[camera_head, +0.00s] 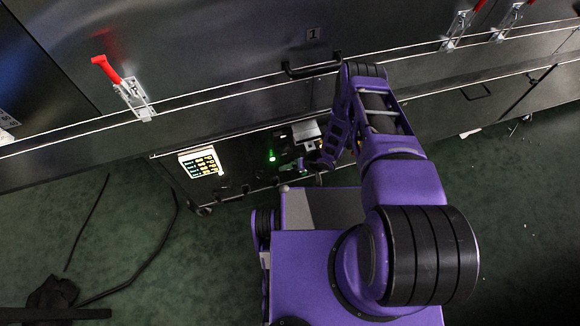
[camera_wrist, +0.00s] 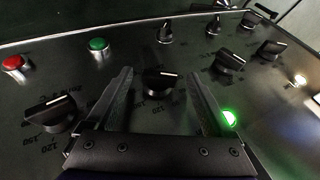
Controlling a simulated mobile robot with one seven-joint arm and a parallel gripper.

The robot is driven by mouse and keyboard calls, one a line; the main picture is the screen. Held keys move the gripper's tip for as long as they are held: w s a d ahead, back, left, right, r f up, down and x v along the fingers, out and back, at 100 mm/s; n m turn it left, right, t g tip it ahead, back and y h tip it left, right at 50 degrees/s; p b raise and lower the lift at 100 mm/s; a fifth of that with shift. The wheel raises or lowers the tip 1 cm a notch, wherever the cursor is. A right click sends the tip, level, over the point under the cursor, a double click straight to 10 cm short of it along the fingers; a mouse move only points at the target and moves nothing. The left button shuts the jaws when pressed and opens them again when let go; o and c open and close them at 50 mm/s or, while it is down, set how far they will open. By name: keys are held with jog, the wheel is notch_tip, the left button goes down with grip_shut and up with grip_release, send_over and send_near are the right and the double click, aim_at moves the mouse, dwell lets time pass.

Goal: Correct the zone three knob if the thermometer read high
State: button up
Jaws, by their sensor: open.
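In the wrist view my gripper (camera_wrist: 158,84) is open over a dark control panel. Its two fingers stand on either side of a black knob (camera_wrist: 160,80) with a white pointer line, with a gap on each side. A second black knob (camera_wrist: 52,115) with a printed scale is at left, and another (camera_wrist: 230,60) is at right. I cannot read which knob is zone three. In the head view a lit display (camera_head: 200,162) shows several rows of small text, too small to read. I cannot make out a thermometer.
The panel also bears a red button (camera_wrist: 15,65), a green button (camera_wrist: 98,45), a lit green lamp (camera_wrist: 229,117) and several smaller knobs at the back. A black handle (camera_head: 312,67) and a red-handled latch (camera_head: 125,88) are on the dryer's side. A dark cable (camera_head: 140,265) lies on the floor.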

jog(key=shift+c, duration=0.2)
jog(key=c, duration=1.3)
jog(key=shift+f, duration=0.1)
jog(key=shift+y, duration=0.4)
jog(key=o, duration=1.3)
jog(key=shift+o, duration=0.2)
